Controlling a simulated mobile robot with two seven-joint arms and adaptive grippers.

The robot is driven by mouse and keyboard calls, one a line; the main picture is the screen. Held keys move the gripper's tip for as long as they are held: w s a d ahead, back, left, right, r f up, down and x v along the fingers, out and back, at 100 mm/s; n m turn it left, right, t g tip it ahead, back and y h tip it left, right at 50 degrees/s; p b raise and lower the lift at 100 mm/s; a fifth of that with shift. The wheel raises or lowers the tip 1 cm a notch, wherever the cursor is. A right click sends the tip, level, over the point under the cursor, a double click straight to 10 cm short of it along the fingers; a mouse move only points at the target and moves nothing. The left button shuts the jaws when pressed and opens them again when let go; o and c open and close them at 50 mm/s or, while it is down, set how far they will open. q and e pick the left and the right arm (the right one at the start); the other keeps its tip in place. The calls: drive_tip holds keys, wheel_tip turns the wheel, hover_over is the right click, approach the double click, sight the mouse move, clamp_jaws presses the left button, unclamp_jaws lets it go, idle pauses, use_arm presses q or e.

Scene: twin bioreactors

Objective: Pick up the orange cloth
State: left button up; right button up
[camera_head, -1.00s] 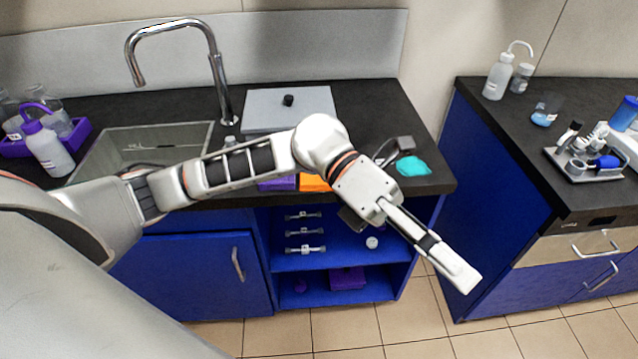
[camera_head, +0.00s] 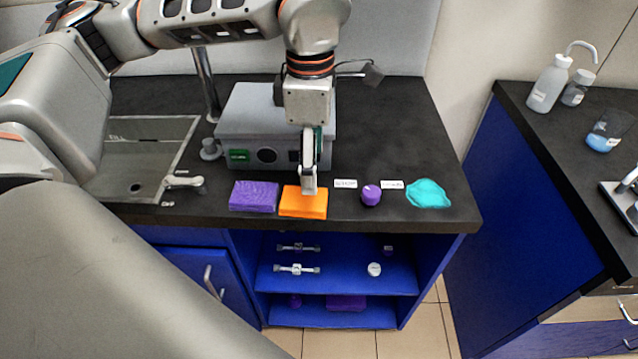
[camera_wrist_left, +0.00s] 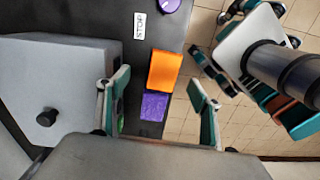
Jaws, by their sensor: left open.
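The orange cloth (camera_head: 303,204) is a folded block lying flat near the front edge of the dark counter. My left gripper (camera_head: 309,186) hangs over it in the head view, pointing down, with its fingertips at the cloth's back part. In the left wrist view the two fingers are spread wide, and the orange cloth (camera_wrist_left: 165,70) lies ahead, between their lines and not gripped. The contact between fingertips and cloth cannot be told. A purple folded cloth (camera_head: 254,196) lies just left of the orange one and also shows between the fingers in the wrist view (camera_wrist_left: 154,106). My right gripper is not seen.
A grey box device (camera_head: 262,115) stands close behind the cloths. A purple knob (camera_head: 371,195) with small labels and a crumpled turquoise cloth (camera_head: 428,194) are to the right. A sink (camera_head: 150,150) is at left. The counter's front edge is close.

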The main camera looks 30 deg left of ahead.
sight(310, 198)
use_arm(q)
drive_tip(key=shift+s+f, duration=0.15)
drive_tip(key=shift+f, duration=0.75)
drive_tip(key=shift+s+f, duration=0.2)
drive_tip(key=shift+f, duration=0.4)
drive_tip(key=f, duration=0.1)
drive_tip(key=f+b, duration=0.1)
drive_tip(key=f, duration=0.2)
drive_tip(key=shift+s+f, duration=0.15)
drive_tip(key=shift+s, duration=0.15)
drive_tip(key=shift+f, duration=0.25)
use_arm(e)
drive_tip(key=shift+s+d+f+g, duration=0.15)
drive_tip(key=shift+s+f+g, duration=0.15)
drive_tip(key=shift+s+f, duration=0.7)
use_arm(q)
drive_tip(key=c, duration=1)
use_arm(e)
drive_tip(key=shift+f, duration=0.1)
